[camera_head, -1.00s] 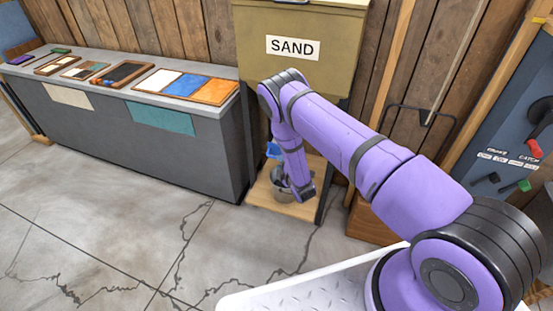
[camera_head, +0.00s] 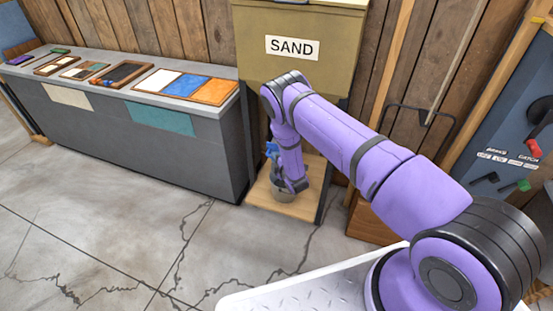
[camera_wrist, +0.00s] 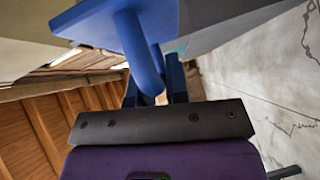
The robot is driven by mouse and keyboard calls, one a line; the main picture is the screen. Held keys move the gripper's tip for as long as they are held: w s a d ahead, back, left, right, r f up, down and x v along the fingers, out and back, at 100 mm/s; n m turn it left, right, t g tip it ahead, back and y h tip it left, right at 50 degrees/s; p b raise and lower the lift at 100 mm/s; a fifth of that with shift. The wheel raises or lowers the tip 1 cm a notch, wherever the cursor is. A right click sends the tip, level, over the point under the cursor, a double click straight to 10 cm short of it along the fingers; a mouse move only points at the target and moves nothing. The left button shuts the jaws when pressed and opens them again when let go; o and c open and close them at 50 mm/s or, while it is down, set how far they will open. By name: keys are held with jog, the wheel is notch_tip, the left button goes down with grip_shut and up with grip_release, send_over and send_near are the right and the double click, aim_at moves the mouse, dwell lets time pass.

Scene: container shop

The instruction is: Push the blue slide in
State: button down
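The blue slide (camera_head: 271,149) shows as a small blue piece under the sand hopper, partly hidden behind my arm. In the wrist view the blue slide (camera_wrist: 90,20) is a flat plate with a rounded handle hanging from it. My gripper (camera_wrist: 155,85) is at this handle, with a dark finger on each side of it. The handle covers part of the fingers, so I cannot tell whether they touch it. In the head view my gripper (camera_head: 278,160) is under the hopper and mostly hidden by its own wrist.
The sand hopper (camera_head: 340,45) stands against the plank wall. A grey counter (camera_head: 150,140) with trays is on the left. A blue panel (camera_head: 500,135) with levers is on the right. The floor in front is clear.

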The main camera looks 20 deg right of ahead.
jog(key=w+d, duration=0.1)
jog(key=w, duration=0.1)
jog(key=w+d, duration=0.1)
jog(key=w, duration=0.1)
jog(key=w+d, duration=0.1)
jog(key=d, duration=0.1)
jog(key=shift+w+d, duration=0.1)
jog(key=shift+w, duration=0.3)
jog(key=shift+d+r, duration=0.1)
jog(key=c, duration=1.1)
grip_release()
jog(key=shift+w, duration=0.1)
jog(key=v, duration=1)
jog(key=shift+s, duration=0.4)
